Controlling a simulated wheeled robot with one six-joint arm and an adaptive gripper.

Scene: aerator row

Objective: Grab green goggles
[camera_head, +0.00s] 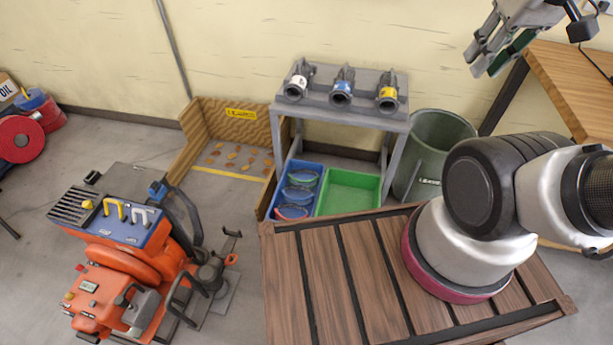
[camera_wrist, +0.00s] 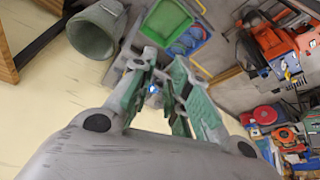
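The blue bin (camera_head: 270,208) on the floor under the grey stand holds several goggles. Goggles with a greenish-teal look (camera_head: 303,176) lie at its far end, with blue goggles (camera_head: 298,194) in the middle and red-edged goggles (camera_head: 292,212) at the near end. The blue bin also shows in the wrist view (camera_wrist: 188,42), where the goggles are too small to tell apart. My gripper (camera_head: 491,60) is raised at the upper right, well away from the bin. In the wrist view its green-padded fingers (camera_wrist: 165,62) are apart with nothing between them.
An empty green tray (camera_head: 349,192) sits right of the blue bin. The grey stand (camera_head: 345,112) with several black nozzles rises over both. A green barrel (camera_head: 432,150), a wooden table (camera_head: 575,85) and an orange machine (camera_head: 125,270) are nearby.

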